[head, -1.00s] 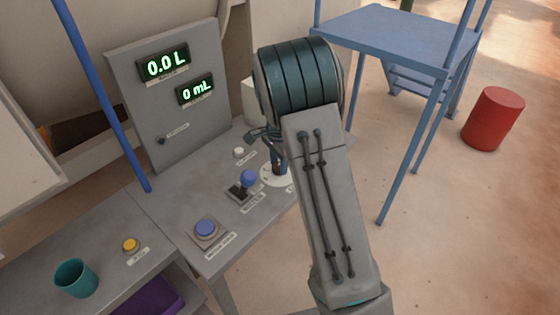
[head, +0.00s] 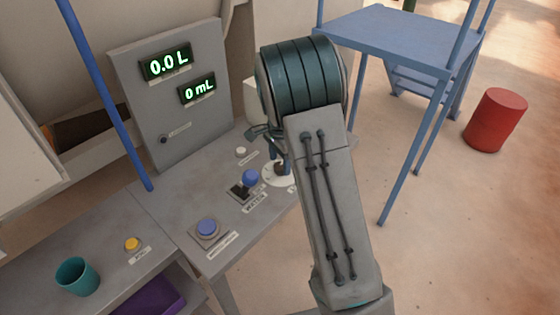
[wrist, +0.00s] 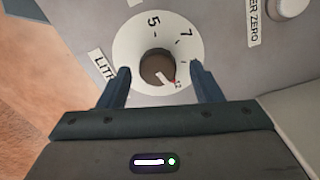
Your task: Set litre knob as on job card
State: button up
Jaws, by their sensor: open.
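The litre knob (wrist: 155,66) is a dark round knob on a white dial (wrist: 126,50). Its pale, red-tipped pointer aims to the lower right in the wrist view, near a small mark that looks like 12. The numerals 5 and 7 show at the dial's far side; other marks are hidden. My gripper (wrist: 159,69) is open, with one dark blue finger on each side of the knob; I cannot tell whether they touch it. In the head view, the dial (head: 269,180) is partly hidden by my arm. No job card is recognisable.
On the panel table are a blue-topped lever (head: 250,177), a blue button (head: 206,227) and a white button (head: 240,152). A yellow button (head: 132,244) and teal cup (head: 77,277) stand left. A red drum (head: 496,120) stands right.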

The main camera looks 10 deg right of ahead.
notch_tip(320, 180, up, 13)
jog(key=shift+b, duration=0.3)
jog(key=s+r+n+t, duration=0.1)
jog(key=s+n+t, duration=0.2)
jog(key=s+n, duration=1.1)
jog(key=s, duration=1.4)
jog(key=shift+s+d+r, duration=0.2)
jog(key=shift+d, duration=0.05)
